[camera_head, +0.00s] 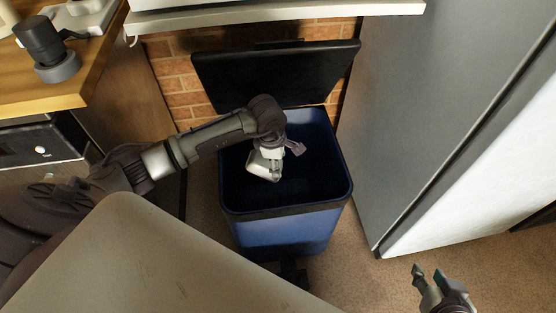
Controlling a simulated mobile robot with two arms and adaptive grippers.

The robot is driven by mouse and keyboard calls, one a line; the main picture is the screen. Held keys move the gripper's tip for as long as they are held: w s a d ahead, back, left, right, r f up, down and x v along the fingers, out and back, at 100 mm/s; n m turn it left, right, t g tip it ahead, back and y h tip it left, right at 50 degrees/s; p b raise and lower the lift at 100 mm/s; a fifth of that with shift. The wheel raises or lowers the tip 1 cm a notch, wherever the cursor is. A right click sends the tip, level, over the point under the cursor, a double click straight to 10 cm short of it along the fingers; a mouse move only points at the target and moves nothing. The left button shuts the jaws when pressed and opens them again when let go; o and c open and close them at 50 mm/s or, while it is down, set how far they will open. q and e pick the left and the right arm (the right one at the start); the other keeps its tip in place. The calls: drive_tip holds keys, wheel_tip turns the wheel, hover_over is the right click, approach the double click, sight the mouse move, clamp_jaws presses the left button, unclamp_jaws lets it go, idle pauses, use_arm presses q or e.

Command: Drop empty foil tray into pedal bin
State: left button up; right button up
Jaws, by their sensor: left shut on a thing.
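The pedal bin (287,230) is blue with a dark rim and stands on the floor in the middle of the view. Its black lid (275,75) is swung up at the back, so the bin is open. My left gripper (270,155) is over the bin's opening, shut on the foil tray (264,167). The tray is small, silvery and tilted, and the gripper hides part of it. I cannot tell how far below the rim it hangs. My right gripper (429,283) is at the lower right, open and empty, above the floor.
A tall grey cabinet or fridge (420,100) stands close to the bin's right side. A wooden counter (50,92) with a dark cylindrical object (45,45) is at the upper left. A white shelf edge (270,18) runs above the lid. Brown floor (365,285) is clear at the front right.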

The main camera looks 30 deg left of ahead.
use_arm(q)
drive_tip(key=o, duration=1.5)
drive_tip(key=shift+r, duration=0.1)
drive_tip(key=r, duration=0.4)
drive_tip(key=s+r, duration=0.1)
drive_tip(key=r, duration=0.2)
drive_tip(key=s+r, duration=0.1)
drive_tip(key=r, duration=0.3)
drive_tip(key=shift+a+r, duration=0.35)
drive_tip(key=shift+d, duration=0.1)
